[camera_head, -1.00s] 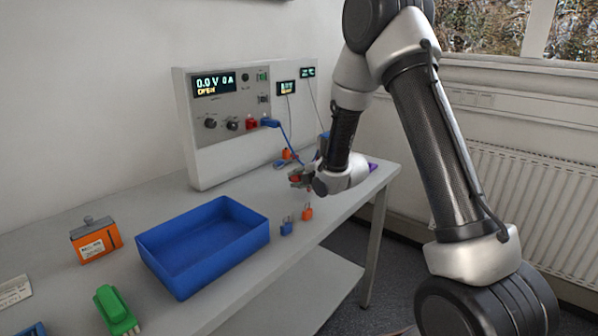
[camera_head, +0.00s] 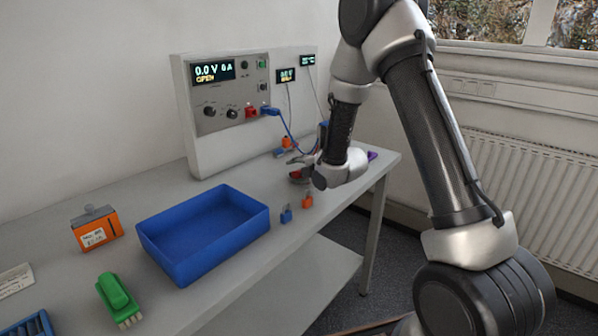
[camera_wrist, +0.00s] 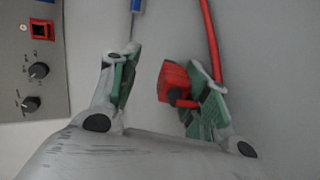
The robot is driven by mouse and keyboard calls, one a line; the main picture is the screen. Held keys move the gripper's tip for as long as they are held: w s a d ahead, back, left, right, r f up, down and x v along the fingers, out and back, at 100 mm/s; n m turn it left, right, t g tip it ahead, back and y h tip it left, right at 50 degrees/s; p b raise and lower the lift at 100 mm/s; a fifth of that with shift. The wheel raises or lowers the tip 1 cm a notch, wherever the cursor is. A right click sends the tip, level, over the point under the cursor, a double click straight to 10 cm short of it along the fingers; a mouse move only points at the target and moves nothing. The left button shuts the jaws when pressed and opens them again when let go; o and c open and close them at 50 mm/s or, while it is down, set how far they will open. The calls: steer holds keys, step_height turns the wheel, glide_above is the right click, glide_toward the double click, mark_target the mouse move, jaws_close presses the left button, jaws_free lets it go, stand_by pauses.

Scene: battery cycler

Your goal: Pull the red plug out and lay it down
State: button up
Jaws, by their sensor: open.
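The red plug (camera_wrist: 176,83) shows in the wrist view between my fingers, closer to the right one, with a red cable running up behind that finger. In the head view a small red patch (camera_head: 296,175) shows at my gripper, low over the right end of the bench. My gripper (camera_wrist: 160,80) is open, its green-padded fingers wide apart. I cannot tell whether the plug touches the right finger or rests on the bench. A red socket (camera_wrist: 43,30) on the cycler panel (camera_head: 228,95) shows a dark opening with no plug in it.
A blue plug (camera_head: 270,111) with a blue cable sits in the panel. A blue tray (camera_head: 240,243), an orange box (camera_head: 97,228), a green brush (camera_head: 117,297) and small blue and orange padlocks (camera_head: 307,201) stand on the bench. Bare bench lies between panel and tray.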

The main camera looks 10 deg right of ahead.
steer(key=v, duration=1.1)
steer(key=shift+s+d+r, duration=0.15)
steer(key=shift+s+r, duration=0.1)
steer(key=s+d+r+m+g+h, duration=0.3)
steer(key=s+d+r+m+h, duration=0.2)
steer(key=s+d+r+m, duration=0.65)
steer(key=s+r+m+g, duration=0.1)
steer(key=s+m, duration=0.4)
steer(key=s, duration=0.6)
steer(key=s+a+r+m+g, duration=0.1)
steer(key=s+r+m+g, duration=0.1)
steer(key=s+m, duration=0.4)
steer(key=s+g, duration=0.1)
steer(key=s, duration=0.4)
steer(key=shift+g, duration=0.3)
